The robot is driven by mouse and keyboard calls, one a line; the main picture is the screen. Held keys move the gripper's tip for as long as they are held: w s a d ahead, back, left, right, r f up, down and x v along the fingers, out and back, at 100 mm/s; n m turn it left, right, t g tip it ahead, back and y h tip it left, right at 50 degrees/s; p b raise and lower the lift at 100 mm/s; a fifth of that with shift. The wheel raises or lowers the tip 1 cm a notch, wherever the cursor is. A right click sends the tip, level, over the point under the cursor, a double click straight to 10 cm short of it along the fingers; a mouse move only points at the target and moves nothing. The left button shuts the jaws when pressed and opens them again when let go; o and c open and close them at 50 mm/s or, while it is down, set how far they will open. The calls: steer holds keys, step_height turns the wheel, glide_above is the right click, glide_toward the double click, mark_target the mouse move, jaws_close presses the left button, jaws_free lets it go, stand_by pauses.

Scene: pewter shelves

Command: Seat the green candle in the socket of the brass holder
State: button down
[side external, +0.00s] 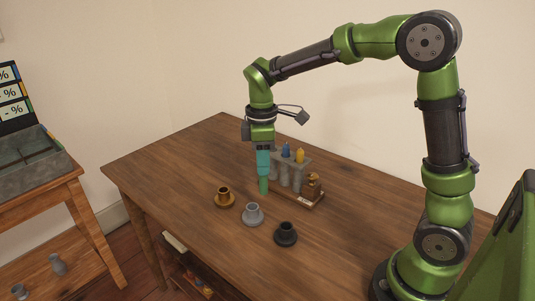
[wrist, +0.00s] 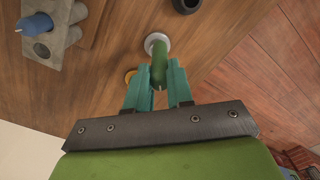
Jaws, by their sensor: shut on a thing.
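My gripper (side external: 263,164) has teal fingers, shut on the green candle (side external: 263,186), which hangs upright below them. In the wrist view the candle (wrist: 159,68) shows between the fingertips (wrist: 158,80). The brass holder (side external: 224,198) stands on the table to the left of the candle, apart from it. In the wrist view only a small yellow part of the brass holder (wrist: 129,76) shows beside the left finger; its socket is hidden there. The socket looks empty in the side view.
A grey holder (side external: 253,215) and a black holder (side external: 286,235) stand in front of the candle. A grey rack (side external: 285,177) with a blue candle (side external: 286,151) and a yellow candle (side external: 300,156) stands close behind my gripper. The table's left part (side external: 165,165) is clear.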

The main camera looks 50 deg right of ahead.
step_height(320, 180, down, 3)
steer(key=s, duration=0.3)
steer(key=m, duration=0.1)
glide_above(224, 196)
steer(key=w+d, duration=0.1)
steer(key=f, duration=0.2)
steer(key=shift+w+d+f, duration=0.1)
steer(key=shift+w+f, duration=0.1)
steer(key=shift+f, duration=1.45)
steer(key=shift+f, duration=0.1)
steer(key=c, duration=1)
jaws_free()
